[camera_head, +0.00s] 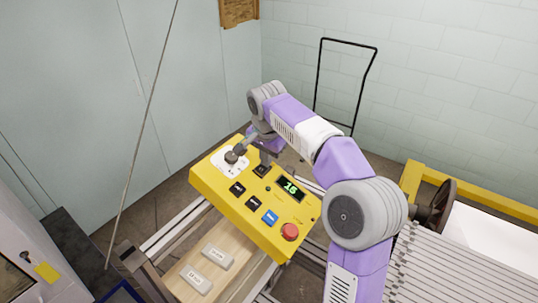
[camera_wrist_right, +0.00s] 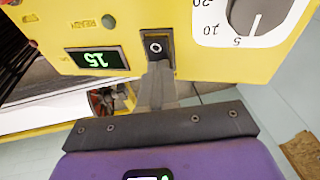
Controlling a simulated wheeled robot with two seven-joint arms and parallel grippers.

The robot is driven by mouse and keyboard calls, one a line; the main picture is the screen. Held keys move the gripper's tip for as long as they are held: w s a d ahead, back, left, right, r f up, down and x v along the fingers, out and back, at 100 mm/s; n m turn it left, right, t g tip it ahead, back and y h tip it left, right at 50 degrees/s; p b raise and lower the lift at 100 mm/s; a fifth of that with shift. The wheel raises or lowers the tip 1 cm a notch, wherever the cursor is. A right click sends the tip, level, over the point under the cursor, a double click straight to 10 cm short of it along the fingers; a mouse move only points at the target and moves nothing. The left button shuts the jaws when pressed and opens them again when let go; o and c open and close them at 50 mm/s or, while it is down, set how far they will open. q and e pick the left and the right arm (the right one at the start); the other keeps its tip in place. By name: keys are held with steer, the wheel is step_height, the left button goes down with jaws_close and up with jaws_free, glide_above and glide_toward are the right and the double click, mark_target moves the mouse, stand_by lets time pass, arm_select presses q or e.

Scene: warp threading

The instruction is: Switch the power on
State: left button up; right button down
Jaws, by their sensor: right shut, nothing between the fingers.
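The yellow control panel (camera_head: 245,207) stands tilted at the centre of the head view. A black switch plate with a small round light-coloured toggle (camera_wrist_right: 155,47) sits near its edge, and the same switch shows dark in the head view (camera_head: 261,170). My right gripper (camera_wrist_right: 157,68) is shut and empty, its fingertips right at the switch's lower edge in the wrist view. I cannot tell whether they touch it. The green display (camera_wrist_right: 97,59) beside the switch is lit and reads 15. My left gripper is not in view.
A knob on a white dial (camera_wrist_right: 258,14) sits beside the switch. Dark and blue buttons (camera_head: 270,217) and a red button (camera_head: 289,232) line the panel. A wooden board with two labelled blocks (camera_head: 218,257) lies below. A black frame (camera_head: 319,75) stands behind.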

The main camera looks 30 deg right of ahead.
steer(key=shift+s+a+f, duration=0.1)
steer(key=shift+a+f, duration=0.1)
steer(key=shift+f, duration=0.25)
steer(key=shift+s+a+f, duration=0.1)
steer(key=shift+a, duration=0.3)
steer(key=shift+s+a, duration=0.1)
steer(key=shift+a, duration=0.15)
steer(key=shift+s+r, duration=0.1)
steer(key=shift+r, duration=0.6)
steer(key=s+p+v, duration=0.1)
steer(key=p+v, duration=0.2)
steer(key=v, duration=1)
steer(key=shift+a+p, duration=0.25)
steer(key=shift+p, duration=0.1)
